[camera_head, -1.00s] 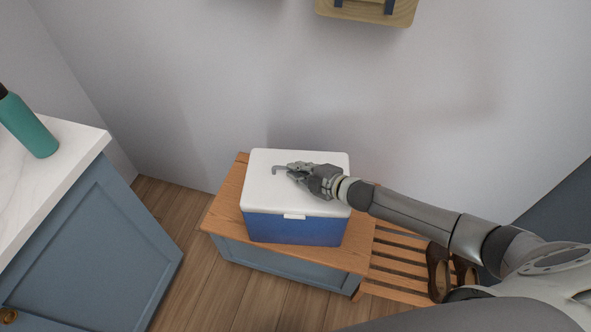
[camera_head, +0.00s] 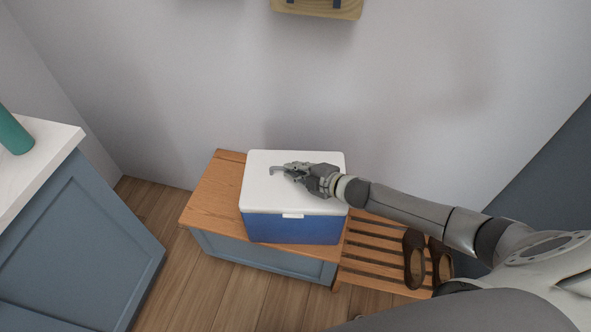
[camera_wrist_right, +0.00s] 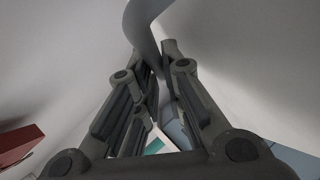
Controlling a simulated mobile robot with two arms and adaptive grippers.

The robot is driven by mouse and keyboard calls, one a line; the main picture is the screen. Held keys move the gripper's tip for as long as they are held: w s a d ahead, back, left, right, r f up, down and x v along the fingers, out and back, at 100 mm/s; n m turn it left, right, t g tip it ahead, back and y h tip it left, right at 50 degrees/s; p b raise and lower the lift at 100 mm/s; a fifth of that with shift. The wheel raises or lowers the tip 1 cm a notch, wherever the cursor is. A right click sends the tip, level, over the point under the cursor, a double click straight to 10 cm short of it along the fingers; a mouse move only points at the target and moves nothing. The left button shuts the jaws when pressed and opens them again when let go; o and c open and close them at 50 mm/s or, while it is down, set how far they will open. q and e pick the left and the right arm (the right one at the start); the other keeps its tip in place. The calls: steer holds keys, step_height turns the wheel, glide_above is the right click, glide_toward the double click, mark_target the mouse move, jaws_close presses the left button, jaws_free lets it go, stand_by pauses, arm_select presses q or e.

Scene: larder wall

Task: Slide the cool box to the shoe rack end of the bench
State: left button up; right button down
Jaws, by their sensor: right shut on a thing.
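The cool box (camera_head: 290,228), blue with a white lid, stands upright on the wooden bench (camera_head: 208,197). It is at the right end of the bench top, its right side about level with the bench's end. The slatted shoe rack (camera_head: 370,252) adjoins that end. My right gripper (camera_head: 288,171) is shut on the grey handle (camera_head: 275,170) over the lid. In the right wrist view the curved handle (camera_wrist_right: 148,28) runs between the fingertips (camera_wrist_right: 157,52). My left gripper is not in view.
Brown shoes (camera_head: 415,258) stand at the rack's right part. A counter (camera_head: 40,150) with a green bottle (camera_head: 14,135) is at the left. A wooden wall item (camera_head: 318,8) hangs above. The bench top left of the box is bare.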

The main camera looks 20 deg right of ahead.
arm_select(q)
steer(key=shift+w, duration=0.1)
arm_select(e)
steer(key=c, duration=1.5)
jaws_free()
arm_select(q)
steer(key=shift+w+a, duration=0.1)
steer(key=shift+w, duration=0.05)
arm_select(e)
steer(key=shift+o, duration=0.2)
steer(key=shift+f, duration=0.1)
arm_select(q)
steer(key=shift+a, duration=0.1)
arm_select(e)
steer(key=v, duration=1.2)
steer(key=shift+w, duration=0.1)
